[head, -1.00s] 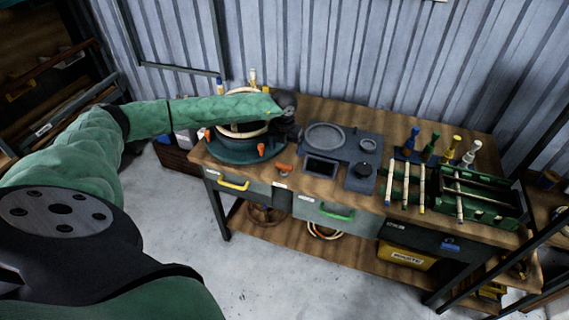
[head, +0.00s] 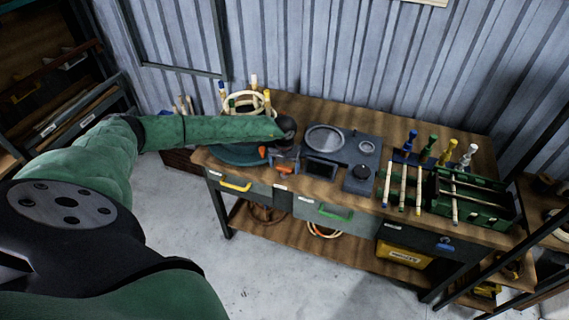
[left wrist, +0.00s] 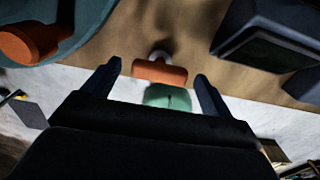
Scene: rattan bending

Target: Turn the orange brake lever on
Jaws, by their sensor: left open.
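The orange lever (head: 283,170) is at the front edge of the workbench, right of the round dark green turntable (head: 226,156). My left gripper (head: 285,158) is lowered over it and partly hides it. In the left wrist view the orange lever (left wrist: 160,72) lies crosswise just beyond and between the two spread fingertips. I see no clear contact. A second orange handle (left wrist: 30,42) sits on the turntable's rim at the left of that view. My left gripper is open and empty. My right gripper is not seen.
A dark panel (head: 340,150) with a round dish, a small screen and a knob is just right of my left gripper. Pale rods (head: 402,188) and a green rack (head: 480,205) stand farther right. Rings on pegs (head: 245,103) stand behind my left forearm.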

